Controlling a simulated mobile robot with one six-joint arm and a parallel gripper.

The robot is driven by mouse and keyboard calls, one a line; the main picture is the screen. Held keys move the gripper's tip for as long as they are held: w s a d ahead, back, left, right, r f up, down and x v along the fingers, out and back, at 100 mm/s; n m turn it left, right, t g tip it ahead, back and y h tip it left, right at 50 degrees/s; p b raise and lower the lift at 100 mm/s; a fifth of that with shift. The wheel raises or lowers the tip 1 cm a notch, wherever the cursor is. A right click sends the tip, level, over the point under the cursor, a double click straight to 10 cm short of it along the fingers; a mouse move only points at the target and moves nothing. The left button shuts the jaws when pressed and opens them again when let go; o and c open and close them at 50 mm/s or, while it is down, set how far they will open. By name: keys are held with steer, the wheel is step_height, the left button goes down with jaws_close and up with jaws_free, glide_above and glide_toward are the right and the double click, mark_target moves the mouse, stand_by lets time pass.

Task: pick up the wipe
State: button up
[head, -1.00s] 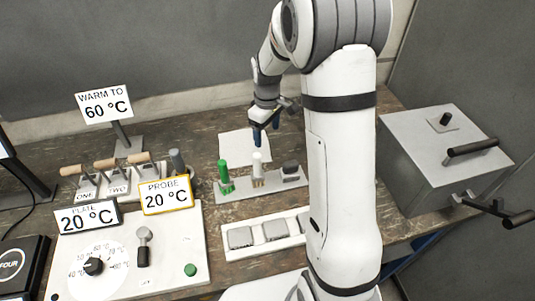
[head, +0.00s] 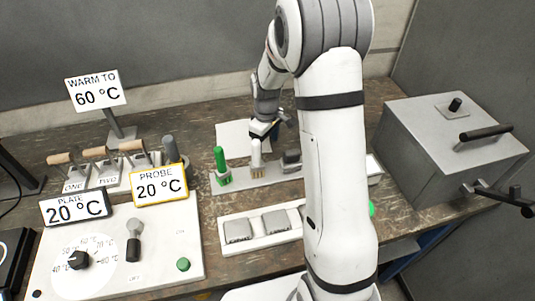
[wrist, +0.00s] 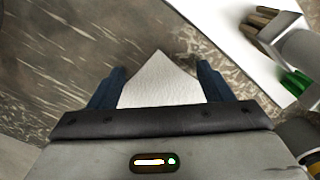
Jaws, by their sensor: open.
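The wipe (head: 228,132) is a white square sheet lying on the worn brown bench, behind the tool rack. In the wrist view the wipe (wrist: 160,78) shows between my two dark blue fingers, one corner pointing away. My gripper (wrist: 160,90) is open around the visible part of the sheet; I cannot tell how far above it the fingertips are. In the head view my gripper (head: 263,132) is at the wipe's right side, and its fingertips are partly hidden behind the white-handled tool.
The rack (head: 240,183) with a green-handled tool (head: 221,165) and a white-handled tool (head: 257,160) stands just in front of the wipe. A grey metal box (head: 440,150) is at the right. A control panel (head: 120,265) and sign stand are at the left.

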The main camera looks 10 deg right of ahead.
steer(key=shift+f, duration=0.35)
steer(key=shift+c, duration=0.2)
steer(key=c, duration=1.4)
steer(key=shift+r, duration=0.25)
jaws_close()
step_height(320, 180, up, 12)
steer(key=p, duration=0.7)
steer(key=shift+f, duration=0.2)
step_height(320, 180, up, 18)
steer(key=p, duration=0.6)
